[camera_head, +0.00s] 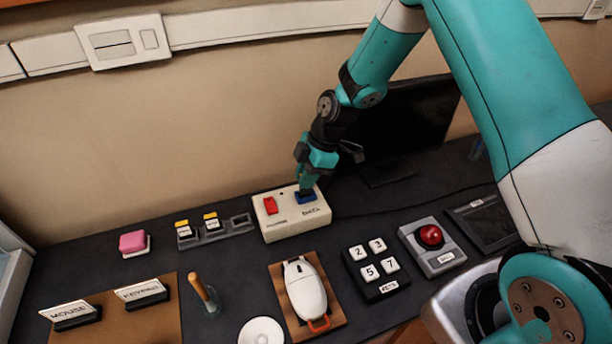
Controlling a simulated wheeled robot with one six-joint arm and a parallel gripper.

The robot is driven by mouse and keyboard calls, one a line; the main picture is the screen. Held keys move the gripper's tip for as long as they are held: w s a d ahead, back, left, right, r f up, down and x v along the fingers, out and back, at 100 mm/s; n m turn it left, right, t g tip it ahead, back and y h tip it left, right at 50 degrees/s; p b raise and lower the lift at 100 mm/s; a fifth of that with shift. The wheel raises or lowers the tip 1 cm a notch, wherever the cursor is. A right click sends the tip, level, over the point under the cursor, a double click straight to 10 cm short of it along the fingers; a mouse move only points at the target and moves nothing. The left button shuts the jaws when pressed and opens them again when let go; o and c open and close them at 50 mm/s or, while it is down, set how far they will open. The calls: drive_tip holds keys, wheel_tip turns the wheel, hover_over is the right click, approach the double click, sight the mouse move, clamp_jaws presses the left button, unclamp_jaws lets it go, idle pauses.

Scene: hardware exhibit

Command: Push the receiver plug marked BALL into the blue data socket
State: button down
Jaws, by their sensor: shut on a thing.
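The blue data socket (306,196) is on the right of a cream box (290,224), beside a red switch or socket (270,205). My gripper (307,184) points down right over the blue socket, its fingertips at or just above it. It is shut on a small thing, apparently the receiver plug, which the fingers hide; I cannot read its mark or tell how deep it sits. A grey holder (214,236) to the left carries two yellow-topped plugs (182,229), (210,221), and its right slot (240,220) is empty.
A monitor (405,125) stands behind my gripper. In front lie a white mouse (306,292) on a brown board, a number-key block (374,270) and a red trackball unit (431,240). A pink block (133,243), signs (70,312) and a wooden-handled stick (198,290) are left.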

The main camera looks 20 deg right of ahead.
drive_tip(key=shift+f+b, duration=0.8)
drive_tip(key=shift+f, duration=0.2)
idle(0.6)
drive_tip(key=c, duration=0.5)
unclamp_jaws()
drive_tip(key=shift+c, duration=0.2)
drive_tip(key=shift+r, duration=0.1)
drive_tip(key=shift+r+p, duration=2.2)
drive_tip(key=shift+r, duration=1.25)
